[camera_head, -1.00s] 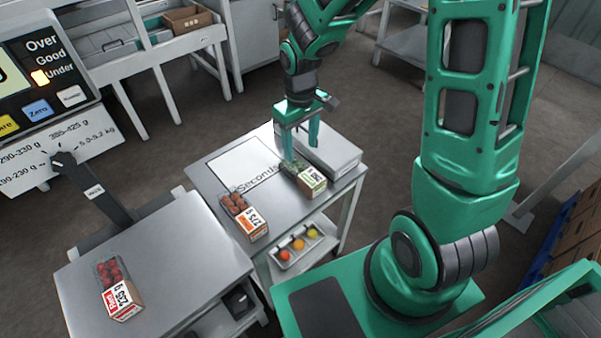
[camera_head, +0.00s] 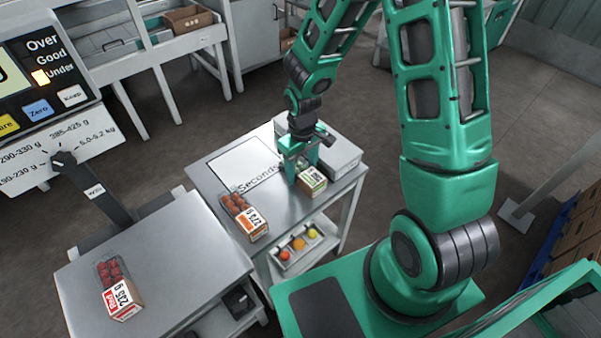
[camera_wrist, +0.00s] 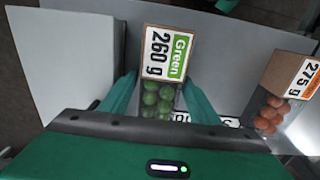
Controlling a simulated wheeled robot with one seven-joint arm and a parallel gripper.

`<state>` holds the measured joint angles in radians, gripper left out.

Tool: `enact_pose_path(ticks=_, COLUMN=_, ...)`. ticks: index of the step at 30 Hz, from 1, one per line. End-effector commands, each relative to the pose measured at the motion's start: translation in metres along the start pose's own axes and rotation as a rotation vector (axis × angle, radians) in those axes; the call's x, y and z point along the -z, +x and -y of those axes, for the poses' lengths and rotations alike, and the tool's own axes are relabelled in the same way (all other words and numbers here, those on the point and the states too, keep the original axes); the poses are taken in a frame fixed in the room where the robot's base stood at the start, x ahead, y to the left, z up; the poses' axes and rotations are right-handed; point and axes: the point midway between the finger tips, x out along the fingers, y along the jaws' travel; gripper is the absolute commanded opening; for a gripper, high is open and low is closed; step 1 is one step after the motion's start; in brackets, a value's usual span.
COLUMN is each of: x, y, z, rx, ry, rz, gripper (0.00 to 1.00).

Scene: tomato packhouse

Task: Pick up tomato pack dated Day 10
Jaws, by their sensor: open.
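No date reading Day 10 is legible on any pack. A pack of green tomatoes (camera_head: 313,182) with a label reading 260 g Green lies on the middle table; it also shows in the wrist view (camera_wrist: 166,55). My gripper (camera_head: 298,178) is open, its fingers reaching down on either side of this pack's tomato end. In the wrist view my gripper (camera_wrist: 160,92) frames the pack; contact cannot be told. An orange-labelled pack (camera_head: 246,220), marked 275 g, lies to the left on the same table. A red-labelled pack (camera_head: 120,292) lies on the left table.
A grey box-like block (camera_head: 338,152) stands close behind the green pack. A white sheet marked Seconds (camera_head: 240,165) lies on the table (camera_head: 210,190). A tray of coloured balls (camera_head: 297,250) sits on the shelf below. A scale display (camera_head: 45,75) stands at left.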

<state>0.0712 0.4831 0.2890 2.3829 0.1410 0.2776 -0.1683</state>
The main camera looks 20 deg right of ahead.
Motion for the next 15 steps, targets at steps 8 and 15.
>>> enact_pose_path(ticks=8, x=-0.0001, y=0.0049, z=0.0002, rx=0.0, ry=0.0, rz=0.0, gripper=0.56)
enact_pose_path(ticks=15, x=0.0, y=0.0047, z=0.0002, rx=0.0, ry=0.0, rz=0.0, gripper=0.17)
